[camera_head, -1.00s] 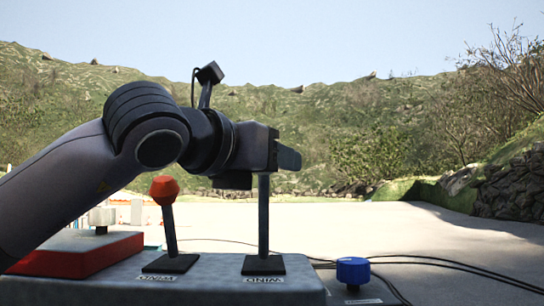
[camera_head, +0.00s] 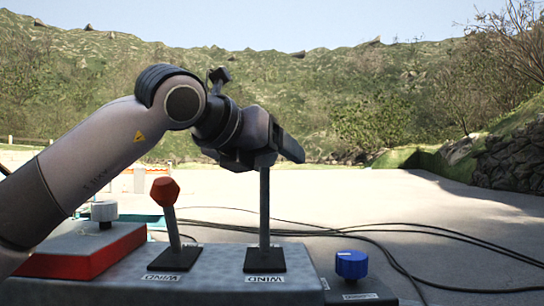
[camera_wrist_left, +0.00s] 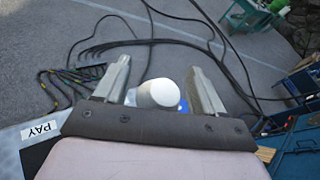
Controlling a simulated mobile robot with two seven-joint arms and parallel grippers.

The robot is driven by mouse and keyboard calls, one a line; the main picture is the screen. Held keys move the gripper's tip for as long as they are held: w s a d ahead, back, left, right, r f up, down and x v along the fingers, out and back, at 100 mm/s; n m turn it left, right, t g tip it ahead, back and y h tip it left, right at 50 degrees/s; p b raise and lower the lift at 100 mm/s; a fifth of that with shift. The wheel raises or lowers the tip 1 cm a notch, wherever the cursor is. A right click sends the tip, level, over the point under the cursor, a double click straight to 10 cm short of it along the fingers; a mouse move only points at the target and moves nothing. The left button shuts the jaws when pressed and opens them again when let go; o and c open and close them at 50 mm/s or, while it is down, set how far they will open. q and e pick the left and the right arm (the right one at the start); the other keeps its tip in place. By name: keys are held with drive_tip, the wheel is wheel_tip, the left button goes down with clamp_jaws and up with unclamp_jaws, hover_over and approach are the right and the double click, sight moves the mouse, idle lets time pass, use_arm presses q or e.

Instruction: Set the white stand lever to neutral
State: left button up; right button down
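The stand lever (camera_head: 264,208) on the right of the control stand has a dark, roughly upright shaft in the head view. Its top is hidden behind my left gripper (camera_head: 297,150). In the left wrist view its white round knob (camera_wrist_left: 158,93) sits between the two fingers of my left gripper (camera_wrist_left: 160,68). The fingers are apart, with a gap showing on each side of the knob. The gripper tilts slightly downward in the head view. My right gripper is in neither view.
A red-knobbed lever (camera_head: 165,192) stands just left of the white one. A red box (camera_head: 80,252) with a white knob (camera_head: 104,211) is further left. A blue knob (camera_head: 351,264) is at right. Black cables (camera_head: 440,232) lie on the ground behind.

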use_arm(q)
drive_tip(key=shift+s+a, duration=0.2)
drive_tip(key=b+v, duration=0.2)
drive_tip(key=v, duration=0.4)
drive_tip(key=shift+s+r, duration=0.25)
drive_tip(key=shift+a, duration=0.15)
